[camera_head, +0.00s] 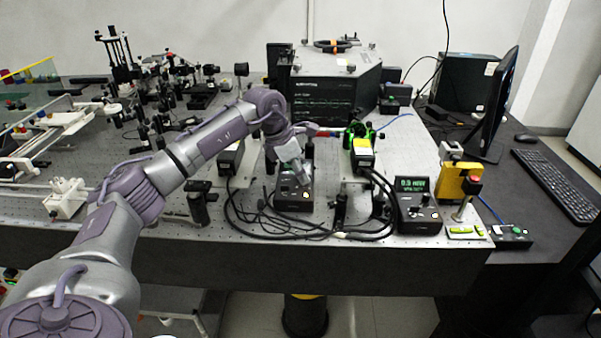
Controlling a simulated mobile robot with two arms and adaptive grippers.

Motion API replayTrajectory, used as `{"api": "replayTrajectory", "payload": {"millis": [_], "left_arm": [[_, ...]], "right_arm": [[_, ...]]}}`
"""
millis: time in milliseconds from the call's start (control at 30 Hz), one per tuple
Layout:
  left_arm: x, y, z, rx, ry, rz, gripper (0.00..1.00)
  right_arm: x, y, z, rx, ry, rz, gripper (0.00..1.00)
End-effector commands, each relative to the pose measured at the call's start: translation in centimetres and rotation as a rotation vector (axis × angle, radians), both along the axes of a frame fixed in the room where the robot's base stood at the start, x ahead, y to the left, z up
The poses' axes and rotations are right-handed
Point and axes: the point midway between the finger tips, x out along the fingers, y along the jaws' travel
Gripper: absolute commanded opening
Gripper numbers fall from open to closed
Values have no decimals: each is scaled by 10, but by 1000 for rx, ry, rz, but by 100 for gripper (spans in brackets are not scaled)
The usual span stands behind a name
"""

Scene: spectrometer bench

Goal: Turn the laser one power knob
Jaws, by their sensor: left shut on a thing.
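A small black control box (293,206) sits near the front of the perforated optical bench, below my left gripper (303,181). My left gripper points down at the top of this box and is shut on its knob, which the fingers hide. A second black control box (418,222) stands to the right, with a lit green display that seems to read 0.9 mW and small knobs below it. I cannot read labels that tell which box is laser one. My right gripper is not in view.
Black cables (290,230) loop along the bench front between the two boxes. A yellow device (452,183) and a red-topped button post (471,186) stand at the right. A large black instrument (325,88) stands behind; optics crowd the back left.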

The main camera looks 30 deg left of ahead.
Motion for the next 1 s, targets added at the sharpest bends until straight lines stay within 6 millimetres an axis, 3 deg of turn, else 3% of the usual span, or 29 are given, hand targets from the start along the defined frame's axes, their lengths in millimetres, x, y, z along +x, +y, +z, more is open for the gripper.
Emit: {"api": "replayTrajectory", "payload": {"millis": [600,1000], "left_arm": [[3,2,1,-1,-2,-456,0],[4,3,2,-1,-4,-609,0]], "right_arm": [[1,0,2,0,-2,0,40],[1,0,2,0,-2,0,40]]}}
